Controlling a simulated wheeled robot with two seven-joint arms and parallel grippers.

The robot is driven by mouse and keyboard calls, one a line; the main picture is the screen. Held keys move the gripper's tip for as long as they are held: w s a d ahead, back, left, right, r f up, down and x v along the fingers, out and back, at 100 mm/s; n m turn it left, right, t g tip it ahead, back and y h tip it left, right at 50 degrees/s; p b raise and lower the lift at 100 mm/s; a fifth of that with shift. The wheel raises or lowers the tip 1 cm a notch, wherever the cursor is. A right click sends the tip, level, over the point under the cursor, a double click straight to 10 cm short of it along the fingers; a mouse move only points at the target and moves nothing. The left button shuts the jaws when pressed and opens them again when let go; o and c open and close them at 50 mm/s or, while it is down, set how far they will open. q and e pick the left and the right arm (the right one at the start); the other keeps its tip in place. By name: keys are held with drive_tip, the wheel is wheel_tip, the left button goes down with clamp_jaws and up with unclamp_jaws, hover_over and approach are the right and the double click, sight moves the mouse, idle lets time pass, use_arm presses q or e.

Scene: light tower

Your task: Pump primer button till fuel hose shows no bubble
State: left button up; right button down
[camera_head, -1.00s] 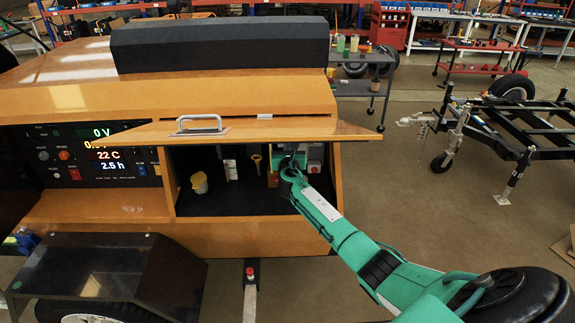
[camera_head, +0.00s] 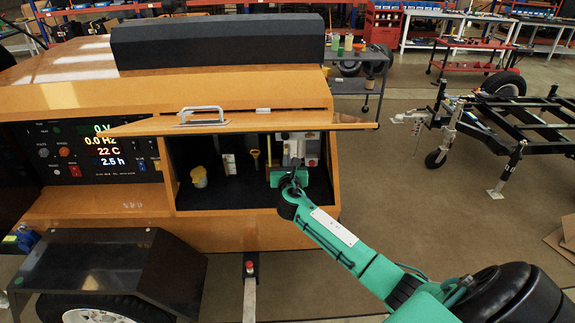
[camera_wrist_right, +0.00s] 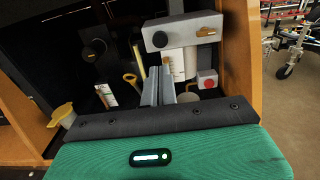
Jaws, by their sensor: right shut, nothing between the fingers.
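In the right wrist view, a grey block (camera_wrist_right: 182,32) carries a black round knob (camera_wrist_right: 160,40) and a brass fitting (camera_wrist_right: 206,32), with a white cylinder (camera_wrist_right: 184,66) below. I cannot tell for sure which part is the primer button. A pale yellowish tube (camera_wrist_right: 139,60), possibly the fuel hose, runs beside it; bubbles cannot be made out. My right gripper (camera_head: 294,165) is in the open compartment; its fingers (camera_wrist_right: 166,72) are shut and empty, just below the block in the wrist picture. Contact cannot be told. My left gripper is not in view.
The raised orange hatch (camera_head: 240,125) overhangs the compartment. Inside are a yellow-capped filler (camera_head: 199,177), a yellow dipstick handle (camera_head: 255,155), and a white box with a red button (camera_wrist_right: 207,79). The compartment's orange side wall (camera_wrist_right: 242,60) is close on the right.

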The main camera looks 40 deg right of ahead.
drive_tip(key=shift+s+a, duration=0.25)
drive_tip(key=shift+s, duration=0.1)
idle(0.3)
drive_tip(key=s+a+f+m+g+y, duration=0.3)
drive_tip(key=s+f, duration=0.4)
drive_tip(key=f, duration=0.8)
drive_tip(key=s+a+f+m+g+y, duration=0.15)
drive_tip(key=s+f+m, duration=0.45)
drive_tip(key=f, duration=0.8)
drive_tip(key=s+a+f+m+g+y, duration=0.1)
drive_tip(key=s+a+f+m+g, duration=0.15)
drive_tip(key=s+f, duration=0.9)
drive_tip(key=s+a+f+m+g+y, duration=0.1)
drive_tip(key=s+a+f+m, duration=0.3)
drive_tip(key=s, duration=0.9)
drive_tip(key=s+a+f+m+g+y, duration=0.1)
drive_tip(key=s+a+f+m+g, duration=0.3)
drive_tip(key=s+f, duration=0.7)
drive_tip(key=s+a+f+m+g+y, duration=0.1)
drive_tip(key=s+a+f+m, duration=0.3)
drive_tip(key=s+f+m, duration=0.4)
drive_tip(key=s+g, duration=0.1)
drive_tip(key=s, duration=0.6)
drive_tip(key=shift+a+f+y, duration=0.15)
drive_tip(key=shift+a+y, duration=0.2)
drive_tip(key=shift+a, duration=0.05)
